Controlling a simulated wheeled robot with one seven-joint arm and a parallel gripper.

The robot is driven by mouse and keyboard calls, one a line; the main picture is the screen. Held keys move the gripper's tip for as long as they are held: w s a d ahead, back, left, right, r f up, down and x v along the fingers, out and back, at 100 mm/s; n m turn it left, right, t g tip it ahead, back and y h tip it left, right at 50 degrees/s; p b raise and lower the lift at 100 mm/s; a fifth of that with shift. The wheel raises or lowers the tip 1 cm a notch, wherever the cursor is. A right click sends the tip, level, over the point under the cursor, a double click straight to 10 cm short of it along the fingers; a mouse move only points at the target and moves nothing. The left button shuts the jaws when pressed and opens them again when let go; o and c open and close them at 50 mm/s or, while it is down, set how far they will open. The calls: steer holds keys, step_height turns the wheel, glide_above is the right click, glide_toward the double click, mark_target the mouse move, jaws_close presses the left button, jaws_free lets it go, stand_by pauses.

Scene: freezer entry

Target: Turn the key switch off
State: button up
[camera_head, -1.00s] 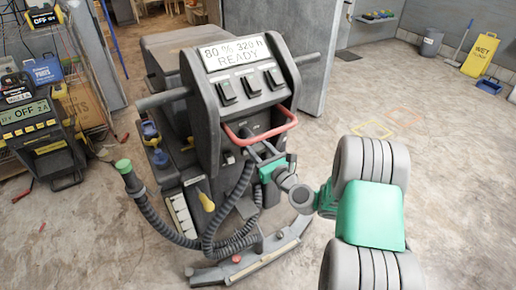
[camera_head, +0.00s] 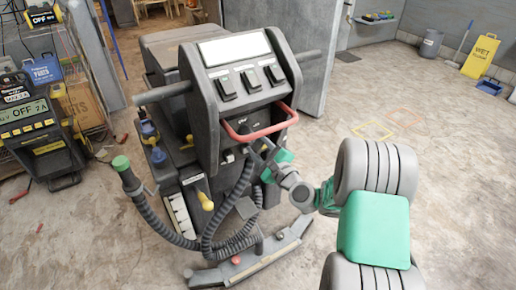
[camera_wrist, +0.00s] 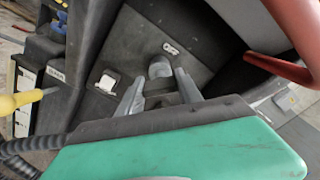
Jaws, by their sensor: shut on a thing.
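The floor machine (camera_head: 232,90) stands in the middle of the head view, its top display (camera_head: 235,48) blank white. In the wrist view the key switch (camera_wrist: 160,68) is a small grey round piece on the dark panel, beside a key-symbol label (camera_wrist: 171,48). My gripper (camera_wrist: 159,84) has its two fingers on either side of the switch and is shut on it; the fingers hide part of it. In the head view my gripper (camera_head: 259,150) reaches in under the red handle (camera_head: 262,127), and the key switch cannot be made out there.
The red bar (camera_wrist: 290,40) is close at the upper right of the wrist view. A white rocker switch (camera_wrist: 108,80) lies left of the key switch. Black hoses (camera_head: 225,225) hang below the panel. A charger (camera_head: 40,130) stands at left; open floor is at right.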

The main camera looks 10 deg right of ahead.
steer(key=n+b, duration=0.2)
steer(key=n, duration=0.2)
steer(key=shift+f+n, duration=0.15)
steer(key=shift+n, duration=0.15)
steer(key=shift+n+b, duration=1.2)
steer(key=shift+n, duration=0.6)
steer(key=o, duration=1.4)
steer(key=v, duration=0.8)
steer(key=shift+w, duration=0.1)
